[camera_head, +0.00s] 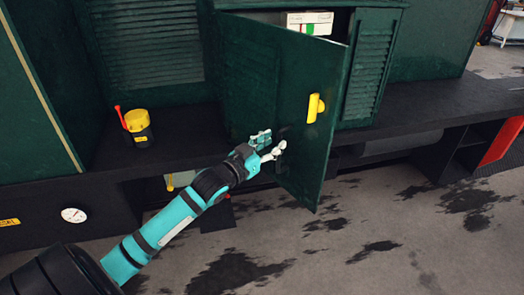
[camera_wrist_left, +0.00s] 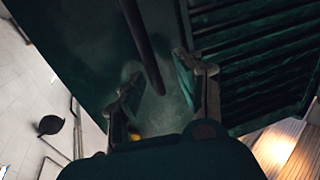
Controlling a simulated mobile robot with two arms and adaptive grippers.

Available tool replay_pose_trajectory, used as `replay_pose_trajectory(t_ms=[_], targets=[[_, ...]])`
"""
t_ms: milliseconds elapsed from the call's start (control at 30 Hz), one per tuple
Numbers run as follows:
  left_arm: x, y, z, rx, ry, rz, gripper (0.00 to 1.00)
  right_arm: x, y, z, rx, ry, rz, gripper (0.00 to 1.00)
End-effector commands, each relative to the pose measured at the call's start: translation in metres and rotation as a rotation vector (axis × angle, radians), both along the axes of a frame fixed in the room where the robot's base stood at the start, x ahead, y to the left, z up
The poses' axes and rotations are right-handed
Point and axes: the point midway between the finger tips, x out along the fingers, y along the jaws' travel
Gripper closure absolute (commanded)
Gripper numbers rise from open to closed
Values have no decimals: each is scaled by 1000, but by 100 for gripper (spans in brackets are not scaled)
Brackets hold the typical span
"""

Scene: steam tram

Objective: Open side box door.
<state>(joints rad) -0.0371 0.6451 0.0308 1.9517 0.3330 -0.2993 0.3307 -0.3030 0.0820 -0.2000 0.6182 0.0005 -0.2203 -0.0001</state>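The dark green side box door (camera_head: 285,95) stands partly open, swung out toward me from the cabinet. A yellow handle (camera_head: 315,108) sits near its right edge. My left gripper (camera_head: 269,146) is in front of the door's lower part, left of and below the yellow handle. In the left wrist view, its two fingers (camera_wrist_left: 158,88) are spread apart. A dark bar (camera_wrist_left: 145,45) shows beyond them, and I see nothing clamped. Whether the fingers touch the door I cannot tell. My right gripper is not in view.
A white box (camera_head: 309,22) shows inside the cabinet above the door. A yellow cup with a red tool (camera_head: 138,126) stands on the dark ledge (camera_head: 185,135) at left. A louvred panel (camera_head: 368,70) is right of the door. The stained floor (camera_head: 400,235) in front is clear.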

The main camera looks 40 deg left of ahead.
Motion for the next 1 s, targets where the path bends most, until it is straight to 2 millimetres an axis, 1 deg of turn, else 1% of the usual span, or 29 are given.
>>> replay_pose_trajectory(t_ms=[33,167,300,400,500,600,700,967,1000], targets=[[-7,0,-2,0,4,-1,64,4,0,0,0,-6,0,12],[-30,2,-3,2,8,-1,64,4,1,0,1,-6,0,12],[-58,5,-4,2,9,-2,64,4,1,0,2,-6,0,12],[-76,6,-4,1,10,-2,64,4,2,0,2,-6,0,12],[-89,8,-5,1,11,-2,64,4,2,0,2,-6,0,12],[-98,8,-4,1,8,-2,64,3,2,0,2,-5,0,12],[-103,9,-4,1,8,-2,64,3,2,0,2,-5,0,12],[-105,9,-3,1,7,-2,64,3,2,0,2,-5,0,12],[-105,9,-3,1,7,-2,65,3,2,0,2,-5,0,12]])
